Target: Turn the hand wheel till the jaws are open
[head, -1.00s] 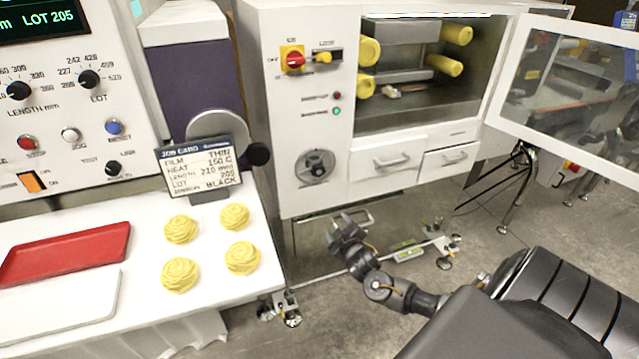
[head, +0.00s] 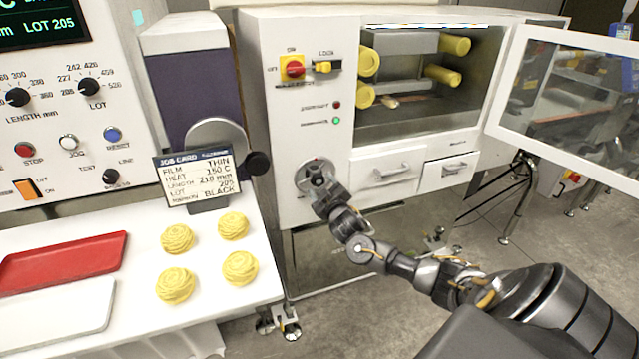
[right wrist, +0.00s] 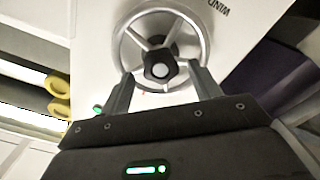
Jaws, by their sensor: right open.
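The hand wheel (head: 310,164) is a grey spoked wheel on the white cabinet front, below the switches and lights. In the right wrist view the wheel (right wrist: 159,68) shows its rim, spokes and dark hub. My right gripper (head: 322,190) is in front of the wheel's lower part in the head view. In the right wrist view the open fingers of the gripper (right wrist: 161,84) point at the wheel, one on each side below the hub. I cannot tell whether they touch it. The jaws (head: 402,42) are grey blocks in the cabinet, an upper and a lower, with a gap between. My left gripper is not in view.
Yellow rolls (head: 441,76) sit beside the jaws. The clear-windowed door (head: 507,82) stands swung open to the right. Two drawers (head: 390,170) are right of the wheel. A table with yellow coils (head: 177,239), a red tray (head: 60,258) and a job card (head: 198,178) stands left.

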